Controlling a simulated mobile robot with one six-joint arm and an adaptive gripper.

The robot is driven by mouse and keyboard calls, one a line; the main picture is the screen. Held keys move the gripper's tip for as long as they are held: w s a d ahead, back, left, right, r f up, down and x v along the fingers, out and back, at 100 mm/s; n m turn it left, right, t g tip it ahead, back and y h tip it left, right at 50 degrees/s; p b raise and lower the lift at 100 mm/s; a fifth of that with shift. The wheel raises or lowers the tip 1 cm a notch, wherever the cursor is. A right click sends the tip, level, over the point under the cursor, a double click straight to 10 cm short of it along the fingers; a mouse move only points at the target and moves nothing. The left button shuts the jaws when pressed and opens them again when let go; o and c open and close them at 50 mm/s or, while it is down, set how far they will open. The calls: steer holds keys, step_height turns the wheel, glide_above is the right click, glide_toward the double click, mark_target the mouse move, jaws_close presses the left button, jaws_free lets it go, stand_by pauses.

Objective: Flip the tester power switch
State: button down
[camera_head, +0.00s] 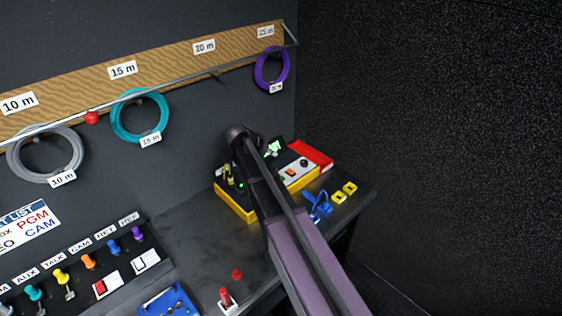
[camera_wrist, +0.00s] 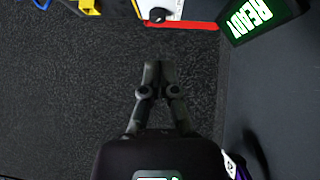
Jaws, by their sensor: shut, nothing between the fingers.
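The tester (camera_head: 236,205) is a yellow and black box on the bench, with a lit green screen and a white panel (camera_head: 284,171). A small orange part and a dark knob show on that panel; I cannot tell for sure which is the power switch. My arm crosses in front of the tester and hides its middle. In the wrist view my gripper (camera_wrist: 158,68) is shut and empty, over a dark textured surface. The lit READY screen (camera_wrist: 250,18) is at its upper right. The white panel with a black knob (camera_wrist: 157,15) is at the top edge, apart from the fingertips.
A red item (camera_head: 313,154) lies behind the tester. Blue clips (camera_head: 318,206) and yellow blocks (camera_head: 344,192) lie to its right, near the bench edge. Coiled cables, including a teal one (camera_head: 140,116), hang on the left wall. A red-topped switch (camera_head: 225,297) stands at the front.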

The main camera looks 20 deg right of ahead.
steer(key=shift+s+r, duration=0.15)
steer(key=shift+s, duration=0.05)
steer(key=shift+d, duration=0.1)
stand_by(0.4)
steer(key=b, duration=0.7)
glide_above(293, 172)
steer(key=a, duration=0.2)
step_height(293, 172, down, 7)
steer(key=shift+a+f, duration=0.1)
steer(key=shift+a, duration=0.05)
steer(key=shift+f+b, duration=0.35)
steer(key=shift+b, duration=0.05)
steer(key=shift+s+d+f+b, duration=0.15)
steer(key=shift+f+b, duration=0.65)
steer(key=shift+s+d+f+b, duration=0.1)
steer(key=shift+f+b, duration=0.65)
steer(key=shift+a, duration=0.15)
